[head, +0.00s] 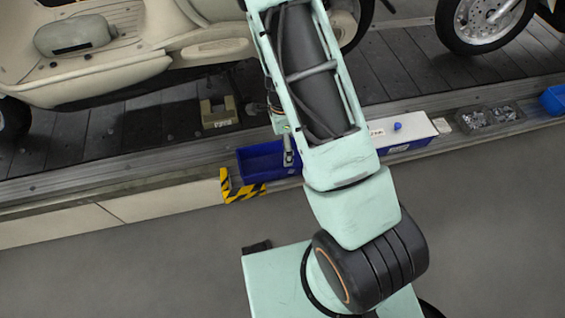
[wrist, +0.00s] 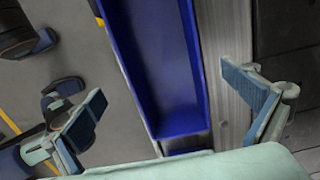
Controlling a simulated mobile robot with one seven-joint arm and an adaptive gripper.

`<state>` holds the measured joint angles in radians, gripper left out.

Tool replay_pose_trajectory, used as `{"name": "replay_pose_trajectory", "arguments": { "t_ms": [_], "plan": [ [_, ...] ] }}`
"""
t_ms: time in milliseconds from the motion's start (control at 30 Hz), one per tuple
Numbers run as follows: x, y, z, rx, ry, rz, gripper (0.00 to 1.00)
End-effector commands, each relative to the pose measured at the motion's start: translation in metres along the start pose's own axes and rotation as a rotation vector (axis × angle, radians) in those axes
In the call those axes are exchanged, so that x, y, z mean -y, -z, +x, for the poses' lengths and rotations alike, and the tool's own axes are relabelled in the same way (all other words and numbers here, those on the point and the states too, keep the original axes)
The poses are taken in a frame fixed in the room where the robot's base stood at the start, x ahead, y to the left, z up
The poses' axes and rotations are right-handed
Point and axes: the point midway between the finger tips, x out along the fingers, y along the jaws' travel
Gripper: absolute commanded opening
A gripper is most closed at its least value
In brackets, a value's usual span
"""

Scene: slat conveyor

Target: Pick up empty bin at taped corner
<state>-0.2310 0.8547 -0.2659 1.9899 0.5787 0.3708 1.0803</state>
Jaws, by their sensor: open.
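The empty blue bin (head: 258,163) sits on the ledge along the conveyor's near edge, at the corner marked with yellow-black tape (head: 240,190). Its right part is hidden behind my arm in the head view. In the wrist view the bin (wrist: 165,60) runs down the middle, its inside bare. My gripper (wrist: 163,86) is open, one finger on each side of the bin in the picture, and holds nothing. In the head view only a piece of my gripper (head: 289,152) shows, over the bin's right part. Whether a finger touches the bin I cannot tell.
A scooter (head: 110,50) and a beige block (head: 218,113) are on the slats. The floor in front is clear.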

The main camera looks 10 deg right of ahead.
Motion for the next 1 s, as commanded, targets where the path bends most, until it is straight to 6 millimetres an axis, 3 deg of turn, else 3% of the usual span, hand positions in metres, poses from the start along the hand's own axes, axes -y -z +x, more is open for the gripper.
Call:
{"name": "replay_pose_trajectory", "arguments": {
  "t_ms": [33, 267, 533, 800, 1000],
  "plan": [
    [0.0, 0.0, 0.013, 0.001, -0.002, 0.001, 1.0],
    [0.001, 0.001, 0.031, 0.0, 0.0, -0.001, 1.0],
    [0.002, 0.003, 0.071, 0.0, -0.001, -0.002, 1.0],
    [0.002, 0.002, 0.075, 0.0, 0.0, -0.003, 1.0],
    [0.002, 0.002, 0.075, 0.0, 0.0, -0.003, 0.8]
  ]
}}
